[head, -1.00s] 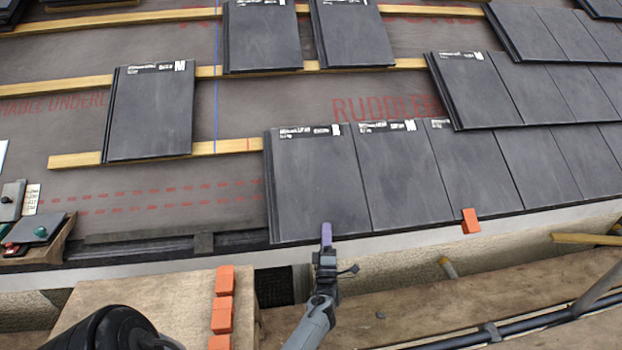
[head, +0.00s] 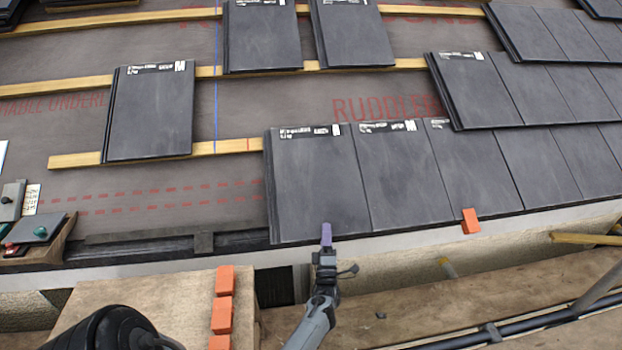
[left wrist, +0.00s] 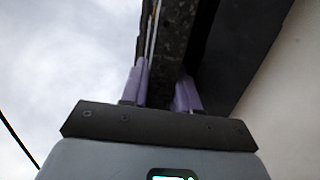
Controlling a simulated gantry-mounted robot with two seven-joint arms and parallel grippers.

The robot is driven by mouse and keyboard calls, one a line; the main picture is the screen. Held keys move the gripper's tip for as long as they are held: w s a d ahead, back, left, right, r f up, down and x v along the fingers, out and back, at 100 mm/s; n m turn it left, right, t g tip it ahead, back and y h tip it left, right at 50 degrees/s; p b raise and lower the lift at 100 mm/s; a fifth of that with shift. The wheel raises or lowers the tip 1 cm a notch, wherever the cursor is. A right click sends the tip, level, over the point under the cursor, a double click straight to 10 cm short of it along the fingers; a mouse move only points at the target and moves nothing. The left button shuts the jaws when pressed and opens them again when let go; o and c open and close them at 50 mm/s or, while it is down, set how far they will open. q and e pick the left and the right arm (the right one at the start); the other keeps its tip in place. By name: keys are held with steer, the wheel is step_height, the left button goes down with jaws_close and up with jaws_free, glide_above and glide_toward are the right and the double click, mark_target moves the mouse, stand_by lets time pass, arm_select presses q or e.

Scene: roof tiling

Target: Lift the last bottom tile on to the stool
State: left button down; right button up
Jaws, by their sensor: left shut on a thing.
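The dark grey bottom tile at the left end of the lowest row (head: 315,185) lies flat on the roof, beside the other bottom-row tiles. My left gripper (head: 327,236) is shut on its lower edge. In the left wrist view, purple fingers (left wrist: 160,88) stand on either side of a dark tile edge (left wrist: 168,50). A flat wooden top (head: 150,295) at the lower left may be the stool; its legs are hidden. My right gripper is not in view.
Several orange blocks (head: 222,312) line the wooden top's right edge. Another orange block (head: 470,221) sits at the eave. A loose tile (head: 150,112) rests on the battens. Bare underlay (head: 150,195) lies left of the held tile. A dark pipe (head: 520,328) runs along the lower right.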

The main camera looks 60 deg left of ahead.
arm_select(q)
steer(key=shift+d+r+p, duration=0.1)
steer(key=shift+r+p, duration=0.2)
steer(key=shift+r, duration=0.05)
steer(key=shift+d+r+p, duration=0.2)
steer(key=shift+r+p, duration=0.15)
steer(key=shift+s+d+r+p, duration=0.1)
steer(key=shift+r+p, duration=0.2)
steer(key=shift+r, duration=0.05)
stand_by(0.7)
steer(key=shift+d+r, duration=0.1)
steer(key=shift+r, duration=0.05)
stand_by(0.5)
stand_by(0.8)
steer(key=shift+s+d+r+p, duration=0.1)
steer(key=shift+d+r+p, duration=0.1)
steer(key=shift+r+p, duration=0.25)
stand_by(1.0)
steer(key=shift+s+d+r+p, duration=0.15)
steer(key=shift+d+r+p, duration=0.3)
steer(key=shift+r+p, duration=0.4)
steer(key=shift+s+d+r+p, duration=0.1)
steer(key=shift+d+r+p, duration=0.35)
steer(key=shift+r+p, duration=0.35)
